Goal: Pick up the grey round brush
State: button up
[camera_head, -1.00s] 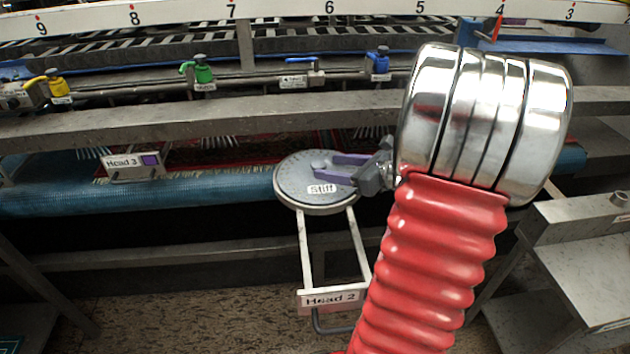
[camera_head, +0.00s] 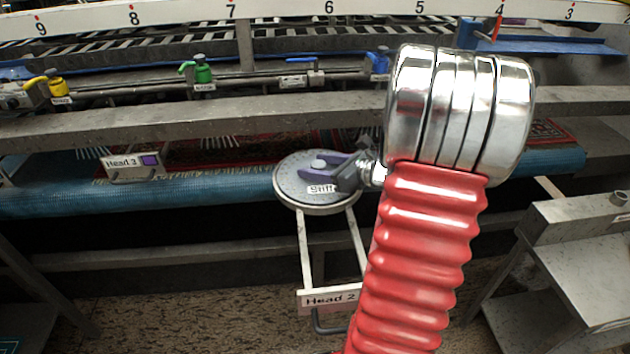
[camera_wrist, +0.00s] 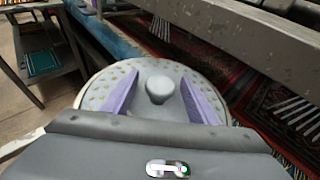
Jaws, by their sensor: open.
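The grey round brush (camera_head: 300,198) is a flat disc with a label reading "Stiff" and a small knob on top. It rests on the pulled-out rails of the "Head 2" holder. My gripper (camera_head: 324,168) is over the disc, with its purple-lined fingers on either side of the knob. In the wrist view the brush (camera_wrist: 101,91) lies just beyond the gripper body. The grey knob (camera_wrist: 159,88) stands between the two open fingers (camera_wrist: 160,100), with a gap on each side. The disc's near part is hidden behind the gripper.
The "Head 2" drawer front (camera_head: 328,299) hangs below the brush. A "Head 3" holder (camera_head: 133,165) sits to the left along the blue roller (camera_head: 215,188). A grey beam (camera_head: 200,123) crosses behind and above. A metal stand (camera_head: 590,240) is at the right.

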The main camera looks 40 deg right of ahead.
jog(key=shift+c, duration=0.6)
grip_shut()
dwell(0.3)
